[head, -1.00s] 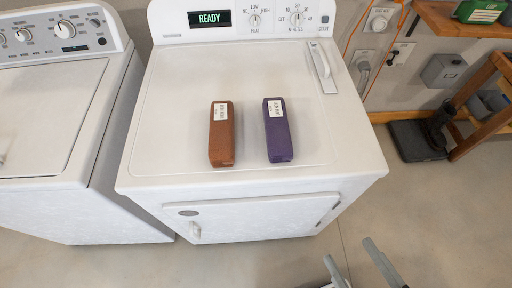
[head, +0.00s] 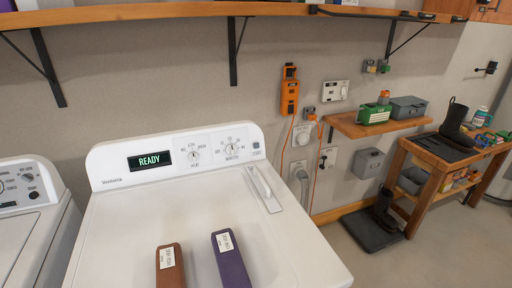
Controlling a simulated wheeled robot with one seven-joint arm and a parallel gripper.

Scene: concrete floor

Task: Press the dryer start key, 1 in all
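The white dryer (head: 120,222) stands in the middle of the head view. Its display (head: 150,160) reads READY. The small grey start key (head: 256,146) is at the right end of the panel, above a faint label. A heat knob (head: 193,155) and a minutes knob (head: 233,149) sit between display and key. My gripper is not in the current view, so its state and its distance from the key do not show.
A brown box (head: 170,268) and a purple box (head: 231,260) lie on the dryer top, near a white handled piece (head: 262,187). A washer (head: 28,222) stands at left. A long shelf (head: 180,13) overhangs behind. A small shelf (head: 375,124) and wooden bench (head: 440,160) are at right.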

